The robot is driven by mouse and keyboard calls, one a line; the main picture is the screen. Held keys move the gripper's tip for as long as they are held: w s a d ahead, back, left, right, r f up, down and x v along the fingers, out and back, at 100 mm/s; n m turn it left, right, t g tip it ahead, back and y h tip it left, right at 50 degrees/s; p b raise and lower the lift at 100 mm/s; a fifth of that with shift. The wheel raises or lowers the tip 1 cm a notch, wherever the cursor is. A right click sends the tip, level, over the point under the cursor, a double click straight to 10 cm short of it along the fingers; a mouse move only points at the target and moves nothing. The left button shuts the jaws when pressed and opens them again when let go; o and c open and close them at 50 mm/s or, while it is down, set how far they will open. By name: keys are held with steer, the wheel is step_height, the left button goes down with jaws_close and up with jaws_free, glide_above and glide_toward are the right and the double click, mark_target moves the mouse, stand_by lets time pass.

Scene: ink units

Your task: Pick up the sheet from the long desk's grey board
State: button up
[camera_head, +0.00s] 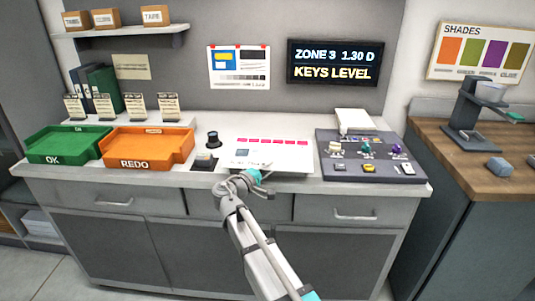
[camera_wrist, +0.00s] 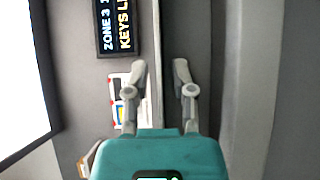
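A white printed sheet (camera_head: 268,153) with a row of pink marks lies flat on the middle of the long desk (camera_head: 75,178). I cannot tell a separate grey board under it. Another printed sheet (camera_head: 239,67), with red corners, hangs on the grey wall panel behind the desk; part of it shows in the wrist view (camera_wrist: 120,98). My gripper (camera_head: 258,177) is at the desk's front edge, just in front of the flat sheet, and my arm hides part of that area. In the wrist view my gripper (camera_wrist: 160,72) is open, with nothing between the fingers.
A green OK tray (camera_head: 65,158) and an orange REDO tray (camera_head: 150,165) stand left. A black knob (camera_head: 213,140) is beside the sheet. A dark console (camera_head: 375,178) with coloured knobs stands right. A display (camera_head: 335,63) hangs above. A wooden bench (camera_head: 462,150) is far right.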

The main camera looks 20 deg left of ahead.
jaws_close()
steer(key=shift+r, duration=0.1)
step_height(320, 180, up, 3)
steer(key=p, duration=0.3)
steer(key=shift+f, duration=0.2)
steer(key=s+r+p, duration=1)
steer(key=s, duration=0.4)
steer(key=shift+a, duration=0.35)
steer(key=shift+r, duration=0.1)
